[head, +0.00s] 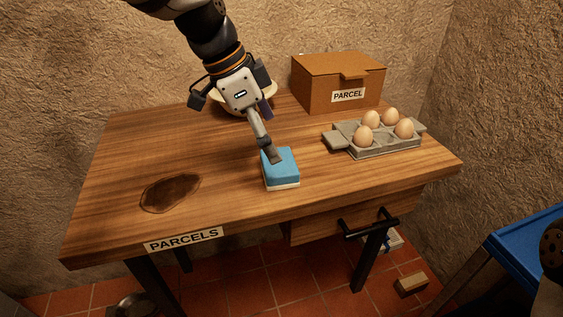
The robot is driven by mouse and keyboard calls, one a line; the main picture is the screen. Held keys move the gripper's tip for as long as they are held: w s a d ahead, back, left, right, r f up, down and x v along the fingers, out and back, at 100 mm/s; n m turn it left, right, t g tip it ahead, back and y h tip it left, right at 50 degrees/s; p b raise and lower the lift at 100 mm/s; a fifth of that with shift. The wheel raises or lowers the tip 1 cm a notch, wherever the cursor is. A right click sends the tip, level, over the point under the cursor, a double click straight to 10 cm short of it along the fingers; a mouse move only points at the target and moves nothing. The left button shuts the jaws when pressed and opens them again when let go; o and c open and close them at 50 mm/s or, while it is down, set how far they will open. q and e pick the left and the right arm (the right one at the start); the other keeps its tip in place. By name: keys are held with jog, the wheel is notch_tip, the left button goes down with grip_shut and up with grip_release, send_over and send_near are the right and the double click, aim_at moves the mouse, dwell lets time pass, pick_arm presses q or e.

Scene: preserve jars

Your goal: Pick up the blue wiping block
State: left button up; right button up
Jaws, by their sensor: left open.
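The blue wiping block (284,169), blue on top with a pale white underside, lies on the wooden table (225,165) near its front middle. My left gripper (271,156) reaches down from above, with its fingertips at the block's back left part. It is open. The fingers overlap in this view, so I cannot tell whether they touch the block or stand on both sides of it.
A dark brown stain (170,193) marks the table at front left. A cardboard parcel box (338,80) and a pale bowl (228,101) stand at the back. A grey egg tray (378,150) with several eggs is at right. A drawer (330,222) is under the front edge.

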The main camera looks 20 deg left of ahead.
aim_at(279, 167)
pick_arm(q)
jog(key=x, duration=0.5)
jog(key=shift+s+a+f, duration=0.1)
jog(key=shift+s+f, duration=0.15)
jog(key=shift+f, duration=0.3)
jog(key=shift+w+f, duration=0.2)
jog(key=shift+f, duration=0.2)
jog(key=shift+r, duration=0.1)
jog(key=c, duration=1.2)
